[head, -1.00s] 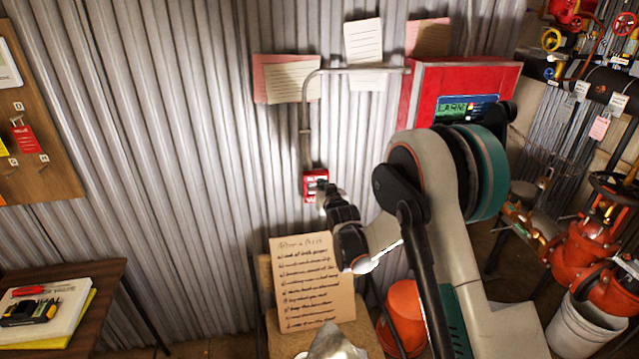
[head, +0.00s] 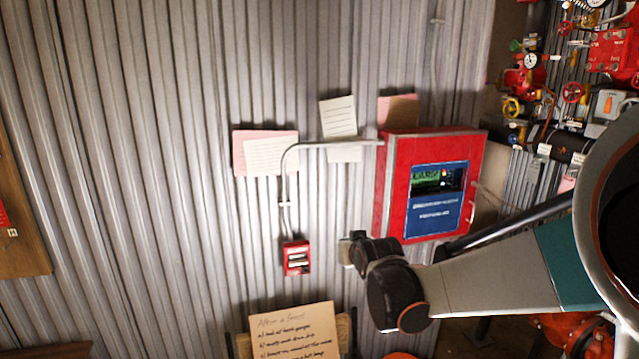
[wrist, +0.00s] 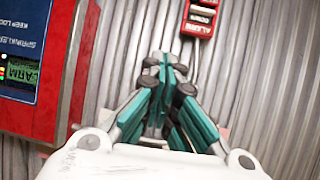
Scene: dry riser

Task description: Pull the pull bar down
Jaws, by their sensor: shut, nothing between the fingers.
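The red pull station (head: 291,270) is mounted on the corrugated wall at the lower end of a grey conduit. Its pull bar (head: 298,256) shows as a pale strip across its front; I cannot tell from this whether it is up or down. The red station also shows at the top of the wrist view (wrist: 198,30), partly cut off, with white lettering on it. My gripper (head: 345,250) is to the right of the station, apart from it. In the wrist view its teal fingers (wrist: 165,62) are together and empty, below and left of the station.
A red alarm panel (head: 400,185) with a lit screen is on the wall right of the station. Paper notes (head: 270,155) hang above. A handwritten sheet (head: 292,330) stands below the station. The wall left of the station is clear.

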